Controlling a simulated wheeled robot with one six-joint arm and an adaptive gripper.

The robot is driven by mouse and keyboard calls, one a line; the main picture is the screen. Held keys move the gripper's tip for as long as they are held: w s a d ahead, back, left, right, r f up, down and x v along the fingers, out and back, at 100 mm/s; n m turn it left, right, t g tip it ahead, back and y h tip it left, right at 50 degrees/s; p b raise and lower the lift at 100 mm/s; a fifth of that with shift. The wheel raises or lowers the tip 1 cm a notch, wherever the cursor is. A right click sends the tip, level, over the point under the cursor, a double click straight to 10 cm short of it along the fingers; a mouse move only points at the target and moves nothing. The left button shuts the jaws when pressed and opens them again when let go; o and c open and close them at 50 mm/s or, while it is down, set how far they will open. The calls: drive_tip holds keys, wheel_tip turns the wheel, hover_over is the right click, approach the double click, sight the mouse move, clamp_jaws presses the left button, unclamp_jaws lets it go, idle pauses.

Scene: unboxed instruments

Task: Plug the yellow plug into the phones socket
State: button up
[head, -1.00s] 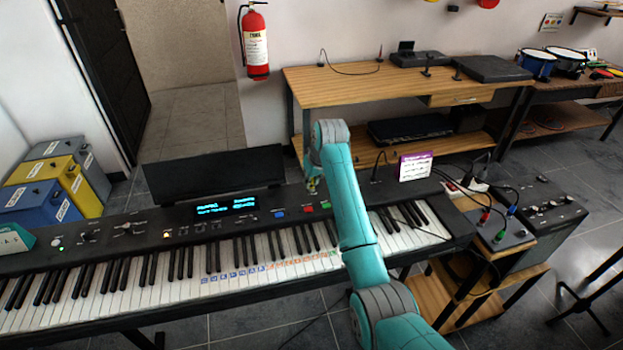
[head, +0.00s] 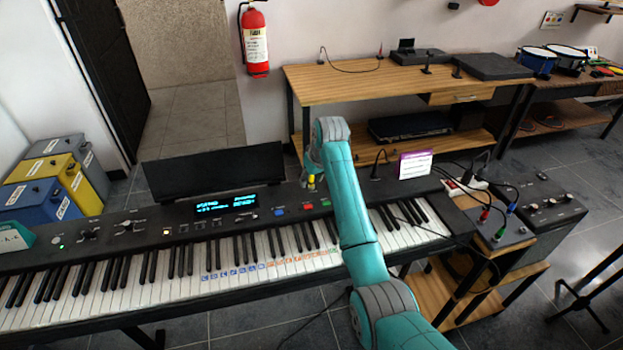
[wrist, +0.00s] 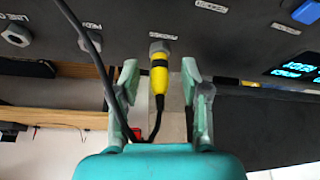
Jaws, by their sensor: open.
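The yellow plug (wrist: 159,75) stands between my fingers in the wrist view, its tip end at a grey hex-nut socket (wrist: 159,47) on the dark panel. It looks in line with this socket; how deep it sits is hidden. A dark cable runs from its rear. My gripper (wrist: 159,66) is open, one finger on each side of the plug, with gaps showing on both sides. In the head view, a bit of the yellow plug (head: 311,182) shows below my wrist, at the keyboard's back panel.
Another hex-nut socket (wrist: 17,34) and a blue button (wrist: 307,11) lie on the panel. A loose dark cable (wrist: 84,40) crosses left of the plug, near the left finger. The keyboard (head: 150,285) spans the front; a purple-edged card (head: 415,165) stands to the right.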

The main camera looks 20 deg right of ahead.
drive_tip(key=v, duration=1.1)
drive_tip(key=shift+s+r, duration=0.2)
drive_tip(key=shift+r, duration=0.05)
